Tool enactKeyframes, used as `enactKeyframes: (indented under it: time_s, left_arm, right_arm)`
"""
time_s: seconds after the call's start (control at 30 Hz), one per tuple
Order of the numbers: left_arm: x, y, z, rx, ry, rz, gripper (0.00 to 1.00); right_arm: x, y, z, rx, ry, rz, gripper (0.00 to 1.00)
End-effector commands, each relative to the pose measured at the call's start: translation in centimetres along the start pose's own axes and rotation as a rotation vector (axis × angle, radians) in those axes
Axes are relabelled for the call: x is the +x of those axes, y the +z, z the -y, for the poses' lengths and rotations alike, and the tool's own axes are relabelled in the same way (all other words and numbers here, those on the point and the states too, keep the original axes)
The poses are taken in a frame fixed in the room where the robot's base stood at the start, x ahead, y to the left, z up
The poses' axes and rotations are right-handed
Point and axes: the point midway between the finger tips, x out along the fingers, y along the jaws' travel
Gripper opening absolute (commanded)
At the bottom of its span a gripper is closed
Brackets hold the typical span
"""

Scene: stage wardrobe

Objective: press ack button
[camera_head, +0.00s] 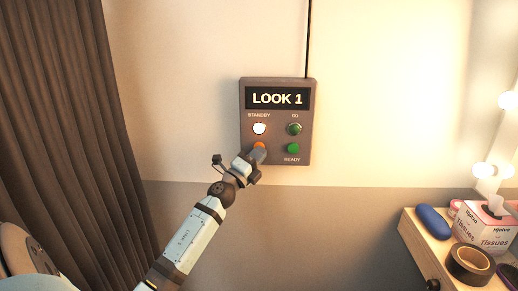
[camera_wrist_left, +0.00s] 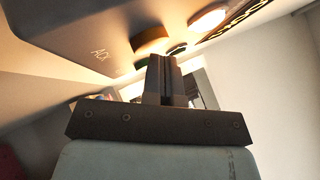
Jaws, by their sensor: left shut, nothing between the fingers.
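A brown cue panel (camera_head: 277,165) is fixed to the wall, with a lit display (camera_head: 277,98) reading "LOOK 1". Below it are a white lit STANDBY button (camera_head: 259,129), a green GO button (camera_head: 294,129), a green READY button (camera_head: 292,148) and an orange button (camera_head: 259,146) at lower left. My left gripper (camera_head: 258,156) is shut and empty, its tip over the lower part of the orange button. In the left wrist view the shut fingers (camera_wrist_left: 162,75) point at the panel, near a button (camera_wrist_left: 150,40) by the letters "ACK". I cannot tell whether they touch.
A dark cable (camera_head: 308,40) runs up from the panel. A dark curtain (camera_head: 65,110) hangs at the left. At the right, a wooden table (camera_head: 412,236) holds a tissue box (camera_head: 484,228), a tape roll (camera_head: 470,264) and a blue case (camera_head: 433,221). Bright bulbs (camera_head: 484,170) stand behind.

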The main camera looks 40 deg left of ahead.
Motion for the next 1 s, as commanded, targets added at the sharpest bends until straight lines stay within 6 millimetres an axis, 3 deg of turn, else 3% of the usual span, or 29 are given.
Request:
enactKeyframes:
  time_s: [0.57, 1.0]
  left_arm:
    - [-1.0, -0.7, 0.7, 0.0, 0.001, 0.0, 0.0]
    - [-3.8, -2.8, 2.8, -0.001, 0.001, -0.001, 0.0]
  right_arm:
    - [-0.3, -0.4, 0.0, 0.0, 0.0, 0.0, 0.43]
    - [-0.9, -1.4, 0.0, 0.0, 0.0, 0.0, 0.43]
